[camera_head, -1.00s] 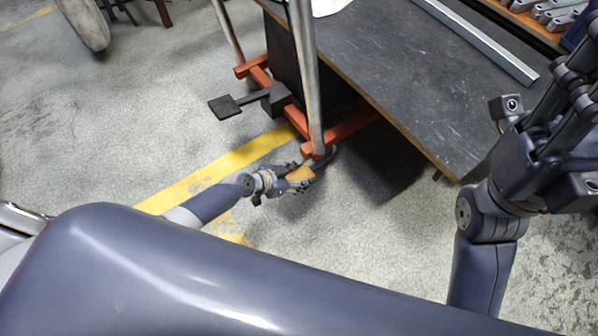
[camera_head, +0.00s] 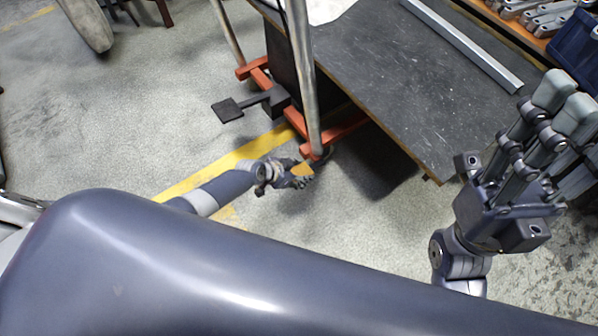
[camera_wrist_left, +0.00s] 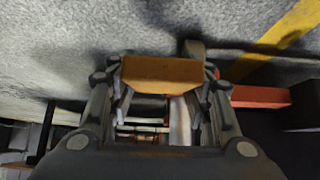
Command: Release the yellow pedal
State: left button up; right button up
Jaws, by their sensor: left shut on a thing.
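The yellow pedal (camera_wrist_left: 162,74) is a flat orange-yellow block across the middle of the left wrist view. In the head view it is a small patch (camera_head: 303,169) low beside the foot of the orange-red frame (camera_head: 318,150). My left gripper (camera_head: 299,174) is down there, shut on the pedal. In the left wrist view its fingers (camera_wrist_left: 162,90) flank the pedal on both sides. My right gripper (camera_head: 560,120) is raised at the right of the head view, fingers pointing up, away from the pedal; its opening is unclear.
A dark table (camera_head: 400,80) with a long metal bar (camera_head: 462,42) stands right of the frame's metal posts (camera_head: 303,80). A black pedal (camera_head: 228,110) sticks out on the frame's left. A yellow floor line (camera_head: 235,155) runs beneath my left arm.

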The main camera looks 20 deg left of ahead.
pick_arm(q)
jog(key=o, duration=1.5)
jog(key=shift+w+d+r, duration=0.1)
jog(key=shift+s+a+r, duration=0.25)
jog(key=shift+s+a, duration=0.05)
jog(key=shift+s, duration=0.05)
jog(key=shift+v, duration=5.5)
